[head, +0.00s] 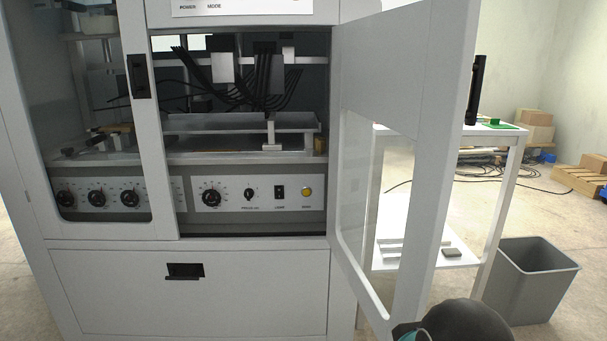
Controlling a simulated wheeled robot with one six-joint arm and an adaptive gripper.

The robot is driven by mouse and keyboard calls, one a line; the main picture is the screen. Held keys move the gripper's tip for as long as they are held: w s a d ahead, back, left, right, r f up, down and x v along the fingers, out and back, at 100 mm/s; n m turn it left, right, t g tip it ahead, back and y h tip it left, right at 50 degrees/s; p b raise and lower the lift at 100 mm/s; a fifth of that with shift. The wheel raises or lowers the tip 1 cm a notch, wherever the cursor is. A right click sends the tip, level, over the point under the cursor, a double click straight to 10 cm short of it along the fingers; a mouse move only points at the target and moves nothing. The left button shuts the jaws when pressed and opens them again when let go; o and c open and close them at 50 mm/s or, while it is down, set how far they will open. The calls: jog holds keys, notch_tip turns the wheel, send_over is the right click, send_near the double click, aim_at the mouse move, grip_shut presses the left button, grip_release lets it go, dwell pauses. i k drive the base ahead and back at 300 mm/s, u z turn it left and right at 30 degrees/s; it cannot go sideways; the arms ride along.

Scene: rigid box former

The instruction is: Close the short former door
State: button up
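The white former machine (190,290) fills the left and middle of the head view. Its right-hand door (432,120), a white frame with a window, stands wide open, swung outward toward me from a hinge on the right side of the opening. A black handle (475,90) stands on the door's free edge. The left door (158,170), with a window and a black handle (138,76), covers the left part of the front. A dark rounded part of my arm shows at the bottom right, in front of the open door's lower end. My gripper's fingers are not visible.
Inside the opening are black cables (265,85) and a control panel (255,194) with knobs. A grey bin (530,280) and a white table (500,205) stand right of the door. Boxes (535,125) and a pallet (580,180) are farther back.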

aim_at(407, 70)
jog(key=u, duration=3.3)
jog(key=k, duration=1.1)
jog(key=z, duration=2.35)
